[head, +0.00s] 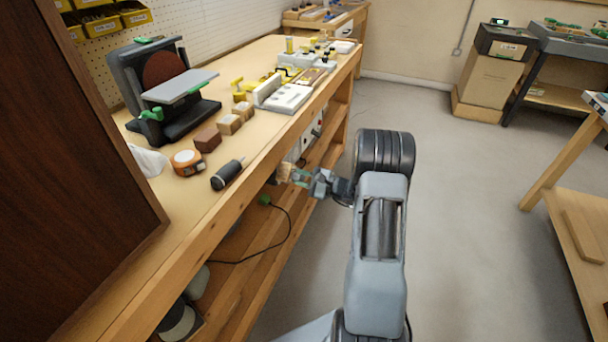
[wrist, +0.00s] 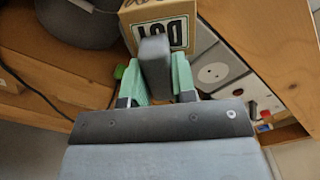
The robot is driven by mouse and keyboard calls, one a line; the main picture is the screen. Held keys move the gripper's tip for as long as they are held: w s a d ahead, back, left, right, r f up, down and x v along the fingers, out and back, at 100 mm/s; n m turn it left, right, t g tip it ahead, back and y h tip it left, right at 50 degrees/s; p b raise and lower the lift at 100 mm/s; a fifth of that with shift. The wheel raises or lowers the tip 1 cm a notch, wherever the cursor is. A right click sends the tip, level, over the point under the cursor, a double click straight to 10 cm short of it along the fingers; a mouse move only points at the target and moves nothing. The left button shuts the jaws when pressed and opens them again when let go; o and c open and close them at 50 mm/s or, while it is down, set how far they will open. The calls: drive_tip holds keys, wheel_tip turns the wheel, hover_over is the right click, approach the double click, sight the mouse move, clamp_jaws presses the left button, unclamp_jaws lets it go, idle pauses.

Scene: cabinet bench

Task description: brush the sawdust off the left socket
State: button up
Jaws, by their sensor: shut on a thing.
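My gripper (wrist: 158,88) has green finger pads and is shut on the dark grey handle (wrist: 154,62) of a brush. The brush has a light wooden block (wrist: 165,20) with dark printed letters, partly hidden by the handle. In the head view my gripper (head: 308,180) holds the tan brush (head: 285,172) at the bench's front side, below the top. A white socket panel with a round socket (wrist: 213,74) shows right of the brush in the wrist view. The brush covers part of the panel's left area. I cannot make out sawdust on it.
The bench top (head: 240,190) above holds a black cylinder (head: 227,174), a tape measure (head: 187,162), wooden blocks and a sander (head: 165,90). A black cable (head: 285,235) with a green plug hangs under the edge over a lower shelf (head: 240,285).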

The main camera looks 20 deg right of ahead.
drive_tip(key=shift+s+a+r, duration=0.1)
drive_tip(key=shift+s+a, duration=0.45)
drive_tip(key=shift+a, duration=0.15)
drive_tip(key=w+d+b, duration=0.3)
drive_tip(key=w+d, duration=0.2)
drive_tip(key=shift+d, duration=0.3)
drive_tip(key=shift+s+a, duration=0.1)
drive_tip(key=shift+s+a, duration=2.45)
drive_tip(key=shift+a, duration=0.2)
drive_tip(key=v, duration=0.6)
drive_tip(key=shift+d, duration=0.1)
